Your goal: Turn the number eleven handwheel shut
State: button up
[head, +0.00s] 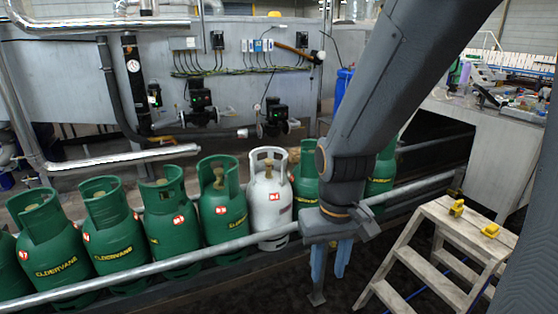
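No handwheel marked eleven can be made out. A row of green gas cylinders (120,240) stands upright behind a grey rail, with one white cylinder (269,200) among them. Brass-coloured valve tops show inside some collars, such as on the green cylinder (223,208) left of the white one. Their small red-and-white labels are too small to read surely. My gripper (330,274) points down in front of the rail, right of the white cylinder. Its two blue fingers are apart with nothing seen between them. My arm hides parts of the green cylinders behind it.
The grey rail (150,268) runs along the front of the cylinders. A wooden step stool (440,250) with yellow pieces on top stands at right. Pipes, black valve units (200,100) and a metal-clad wall are behind. A cluttered bench (500,125) is at upper right.

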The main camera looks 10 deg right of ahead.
aim_at(267, 162)
jog(key=u, duration=0.4)
jog(key=i, duration=1.2)
jog(key=z, duration=0.6)
